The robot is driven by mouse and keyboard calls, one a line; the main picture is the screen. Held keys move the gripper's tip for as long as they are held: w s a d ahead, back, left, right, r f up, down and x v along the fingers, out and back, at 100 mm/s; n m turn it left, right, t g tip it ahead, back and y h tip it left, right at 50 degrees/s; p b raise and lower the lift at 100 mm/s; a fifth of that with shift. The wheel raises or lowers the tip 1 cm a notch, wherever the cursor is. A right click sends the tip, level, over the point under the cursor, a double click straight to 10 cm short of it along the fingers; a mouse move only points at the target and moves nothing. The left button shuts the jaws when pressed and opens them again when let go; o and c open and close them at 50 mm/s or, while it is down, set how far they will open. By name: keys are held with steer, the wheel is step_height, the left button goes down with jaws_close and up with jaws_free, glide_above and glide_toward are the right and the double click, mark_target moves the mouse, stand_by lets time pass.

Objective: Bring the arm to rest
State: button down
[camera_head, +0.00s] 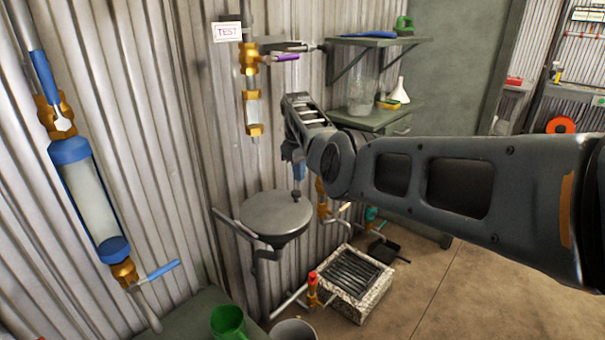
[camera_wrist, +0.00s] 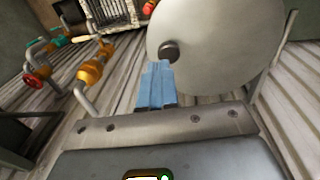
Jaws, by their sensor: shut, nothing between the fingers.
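My arm reaches in from the right in the head view, with its wrist near the corrugated wall. My gripper (camera_wrist: 157,80) shows in the wrist view as blue fingers pressed together, with nothing between them. In the head view the blue fingers (camera_head: 299,171) point down, partly hidden by my wrist. Below them is a round grey disc (camera_head: 275,214) on a wall bracket, with a small dark knob (camera_head: 296,194) on it. In the wrist view the fingertips appear close to the knob (camera_wrist: 169,51); I cannot tell whether they touch it.
A brass valve with a purple handle (camera_head: 286,57) is on the wall behind my wrist. A blue-capped clear cylinder (camera_head: 90,200) is at left. A grated drain box (camera_head: 352,280) is below. Floor at right is clear.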

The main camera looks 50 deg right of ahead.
step_height(320, 180, up, 10)
steer(key=shift+s+f+b, duration=0.15)
steer(key=shift+f+b, duration=0.05)
steer(key=shift+b, duration=0.1)
